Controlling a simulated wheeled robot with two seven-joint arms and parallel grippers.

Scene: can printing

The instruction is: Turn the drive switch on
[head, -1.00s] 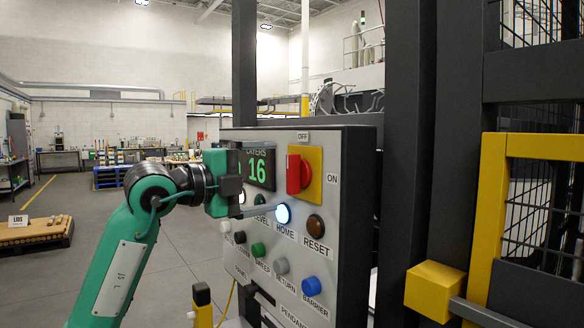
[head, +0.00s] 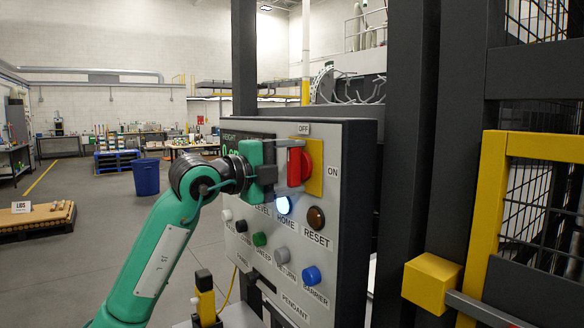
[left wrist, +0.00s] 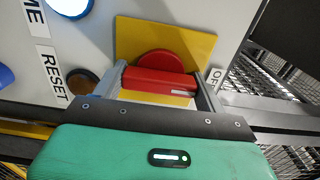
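The drive switch is a red rotary knob (head: 306,163) on a yellow plate (head: 316,180) on the grey control panel (head: 345,225). Its bar stands upright, toward the OFF label (head: 303,130); the ON label (head: 333,171) is to the right. My left gripper (head: 290,165) is at the switch, with one finger at the bar's top end. In the left wrist view the fingers (left wrist: 158,74) stand wide apart, one at each end of the red bar (left wrist: 160,81). I cannot tell whether they touch it. My right gripper is in neither view.
A lit button (head: 283,205) and a brown RESET button (head: 315,218) sit just below the switch, with more buttons lower. A display (head: 231,147) is partly covered by my gripper. Dark posts and a yellow guard frame (head: 490,210) stand to the right. Open floor lies left.

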